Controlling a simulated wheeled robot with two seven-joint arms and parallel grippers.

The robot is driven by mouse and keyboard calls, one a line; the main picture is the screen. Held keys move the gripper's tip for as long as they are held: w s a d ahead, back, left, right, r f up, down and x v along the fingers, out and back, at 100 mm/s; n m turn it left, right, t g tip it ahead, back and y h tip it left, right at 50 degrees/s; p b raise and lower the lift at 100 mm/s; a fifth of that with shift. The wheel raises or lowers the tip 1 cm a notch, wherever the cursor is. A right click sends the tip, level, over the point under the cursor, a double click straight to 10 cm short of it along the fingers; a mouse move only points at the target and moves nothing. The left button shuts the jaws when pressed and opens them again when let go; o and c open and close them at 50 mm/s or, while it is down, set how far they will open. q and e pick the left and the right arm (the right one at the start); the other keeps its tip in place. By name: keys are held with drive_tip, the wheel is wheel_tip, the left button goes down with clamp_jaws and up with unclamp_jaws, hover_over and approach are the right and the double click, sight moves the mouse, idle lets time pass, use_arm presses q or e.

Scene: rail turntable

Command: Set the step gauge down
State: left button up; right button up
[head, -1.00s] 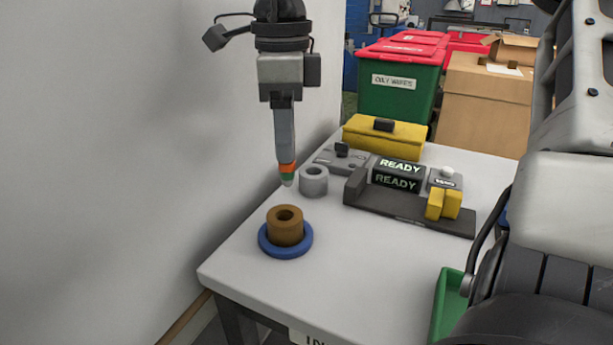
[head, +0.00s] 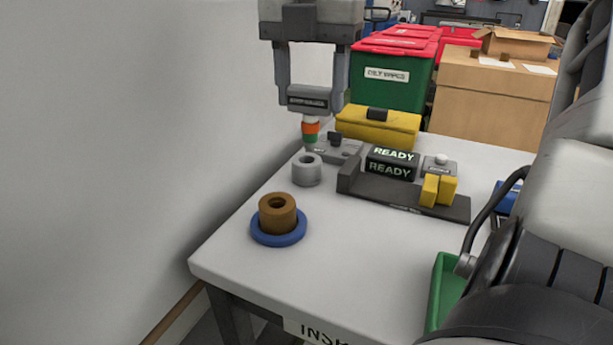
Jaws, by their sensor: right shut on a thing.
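My right gripper (head: 311,97) hangs at the top centre and is shut on the step gauge. The step gauge (head: 307,99) has a grey labelled body between the fingers and a tip banded white, orange and green, pointing down. The tip shows in front of the left end of a grey block with a black knob (head: 347,150), behind a grey ring (head: 307,173). I cannot tell whether the tip touches anything. A brown hollow cylinder (head: 278,219) stands upright in a blue ring (head: 260,237) nearer the front. My left gripper is not in view.
The table (head: 350,265) is clear at front centre. A dark fixture (head: 440,207) carries a READY display (head: 391,163) and yellow blocks (head: 438,190). A yellow case (head: 378,128) stands behind. A wall (head: 110,150) closes the left side. A green bin (head: 442,285) is front right.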

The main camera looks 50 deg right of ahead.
drive_tip(key=shift+d+m, duration=0.1)
drive_tip(key=shift+m, duration=0.2)
drive_tip(key=shift+w+d+f, duration=0.1)
drive_tip(key=shift+w+d, duration=0.15)
drive_tip(key=shift+d, duration=0.05)
use_arm(q)
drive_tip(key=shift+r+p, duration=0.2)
drive_tip(key=shift+p, duration=0.6)
use_arm(e)
drive_tip(key=shift+w+d+f, duration=1.5)
drive_tip(key=shift+d+f, duration=0.1)
drive_tip(key=shift+f, duration=0.5)
drive_tip(key=shift+w+d+f, duration=1.55)
drive_tip(key=shift+f, duration=0.6)
drive_tip(key=shift+w+d+f, duration=1.5)
drive_tip(key=shift+d+f, duration=0.1)
drive_tip(key=shift+f, duration=0.5)
drive_tip(key=shift+f, duration=0.15)
drive_tip(key=o, duration=1.2)
drive_tip(key=shift+c, duration=0.2)
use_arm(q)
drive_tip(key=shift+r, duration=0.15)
